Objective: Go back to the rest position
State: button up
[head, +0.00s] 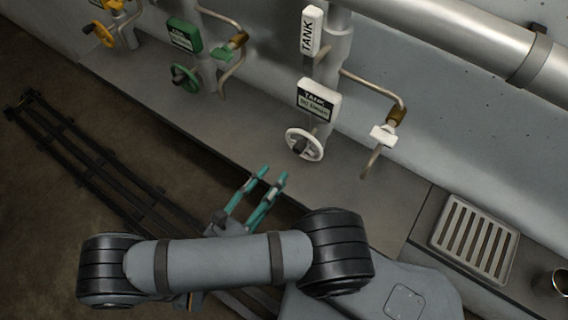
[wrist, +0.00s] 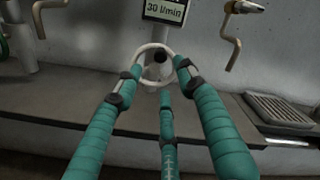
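My gripper (head: 272,176) is in the lower middle of the head view, over the front edge of the grey bench. In the wrist view its teal fingers (wrist: 160,95) are spread apart with nothing between them. A white handwheel (head: 305,145) stands on the bench beyond the fingertips, below a white TANK sign (head: 318,100). The handwheel also shows in the wrist view (wrist: 142,52), framed behind the fingers. My gripper appears apart from it in the head view.
A green valve (head: 185,78) and a yellow valve (head: 104,34) stand further left. A brown-and-white tap (head: 385,132) is right of the white wheel. A drain grate (head: 473,238) and a metal cup (head: 553,282) lie at the right. Dark rails (head: 90,165) run along the floor.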

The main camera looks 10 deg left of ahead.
aim_at(295, 152)
jog(key=shift+v, duration=0.85)
jog(key=shift+w, duration=0.1)
jog(key=x, duration=1.2)
jog(key=shift+d, duration=0.15)
jog(key=shift+s, duration=0.2)
